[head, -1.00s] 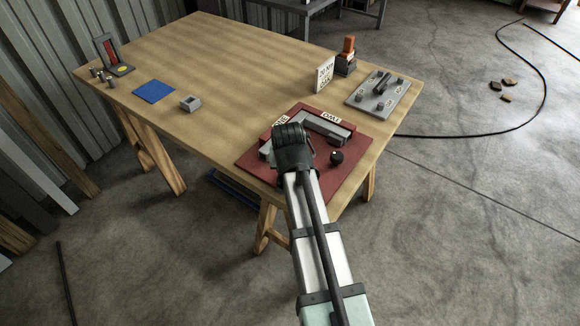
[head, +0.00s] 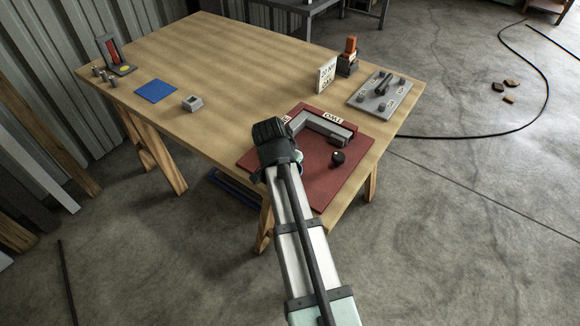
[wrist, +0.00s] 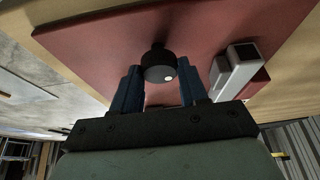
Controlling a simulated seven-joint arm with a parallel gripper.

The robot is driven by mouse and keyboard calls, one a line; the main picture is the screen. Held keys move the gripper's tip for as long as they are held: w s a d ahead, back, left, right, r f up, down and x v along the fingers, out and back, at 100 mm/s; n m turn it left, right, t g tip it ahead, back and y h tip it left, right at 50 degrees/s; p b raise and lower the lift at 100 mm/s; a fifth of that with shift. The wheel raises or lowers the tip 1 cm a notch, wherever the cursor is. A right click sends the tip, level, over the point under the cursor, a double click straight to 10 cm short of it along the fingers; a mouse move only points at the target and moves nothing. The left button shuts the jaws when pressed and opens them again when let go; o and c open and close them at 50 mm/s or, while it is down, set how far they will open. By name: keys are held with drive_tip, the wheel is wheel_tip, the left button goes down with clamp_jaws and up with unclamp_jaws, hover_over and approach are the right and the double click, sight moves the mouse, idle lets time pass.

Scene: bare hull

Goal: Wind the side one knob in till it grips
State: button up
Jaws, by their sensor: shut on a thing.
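A dark red board (head: 325,180) lies at the table's near corner, with a grey L-shaped bar (head: 325,130) on it. A label reading TWO (head: 333,117) stands on the bar; another label (head: 287,119) is partly covered by my gripper. My gripper (head: 275,140) is over the board's left side. In the wrist view, its blue fingers (wrist: 158,88) are shut on a black round knob (wrist: 159,65) with a white dot, standing on the red board. That knob is hidden in the head view. A second black knob (head: 338,158) stands free on the board's right side.
A white sign (head: 327,75), an orange block on a dark stand (head: 348,58) and a grey plate with small parts (head: 380,95) are at the right. A blue square (head: 155,91) and small grey block (head: 191,103) lie left. The table middle is clear.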

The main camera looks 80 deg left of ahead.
idle(0.3)
drive_tip(key=o, duration=1.1)
drive_tip(key=shift+c, duration=0.2)
drive_tip(key=v, duration=1.3)
drive_tip(key=shift+r, duration=0.4)
